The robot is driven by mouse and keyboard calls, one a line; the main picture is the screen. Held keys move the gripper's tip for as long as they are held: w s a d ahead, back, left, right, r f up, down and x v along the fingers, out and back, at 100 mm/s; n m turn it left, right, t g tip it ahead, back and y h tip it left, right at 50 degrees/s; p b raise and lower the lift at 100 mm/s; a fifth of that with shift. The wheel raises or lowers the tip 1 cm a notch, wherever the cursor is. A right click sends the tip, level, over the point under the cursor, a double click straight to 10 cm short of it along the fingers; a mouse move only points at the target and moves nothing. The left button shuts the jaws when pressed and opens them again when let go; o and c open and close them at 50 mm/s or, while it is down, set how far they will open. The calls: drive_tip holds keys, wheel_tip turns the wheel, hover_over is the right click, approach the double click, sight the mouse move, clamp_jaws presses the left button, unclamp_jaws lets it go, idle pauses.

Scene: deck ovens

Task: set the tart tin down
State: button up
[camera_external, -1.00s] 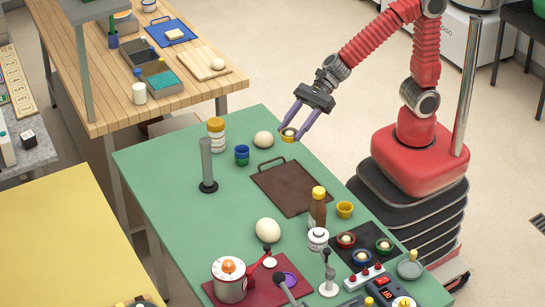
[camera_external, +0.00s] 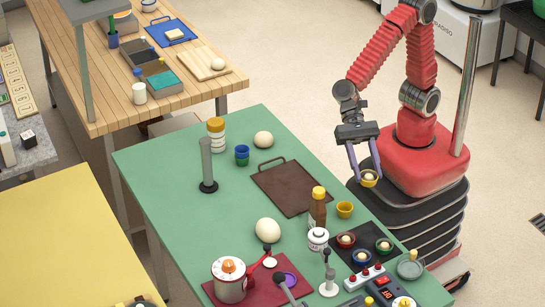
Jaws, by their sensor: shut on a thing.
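My gripper (camera_external: 367,174) is shut on a yellow tart tin (camera_external: 369,183) with a pale ball in it. The gripper points down and holds the tin upright in the air, in front of my red and black base, just right of the green table's (camera_external: 235,185) edge in the picture. A dark mat (camera_external: 366,238) at the table's right side bears a red tin (camera_external: 346,245), a blue tin (camera_external: 362,262) and a green tin (camera_external: 384,250), each with a pale ball. A similar yellow cup (camera_external: 345,210) stands behind the mat.
A brown bottle (camera_external: 317,212) and a white jar (camera_external: 318,238) stand left of the mat. A red-buttoned switch strip (camera_external: 364,278) lies in front of it. A brown tray (camera_external: 288,192) lies bare farther back.

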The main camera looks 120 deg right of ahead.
drive_tip(key=shift+s+a+f+n+g, duration=0.1)
drive_tip(key=shift+s+a+n+g, duration=0.25)
drive_tip(key=shift+s+a, duration=0.35)
hover_over(365, 233)
wheel_tip(365, 233, down, 12)
drive_tip(key=shift+f, duration=0.1)
drive_tip(key=shift+f, duration=2.85)
drive_tip(key=shift+f, duration=2.1)
drive_tip(key=shift+f, duration=0.1)
drive_tip(key=o, duration=0.8)
drive_tip(key=shift+c, duration=0.2)
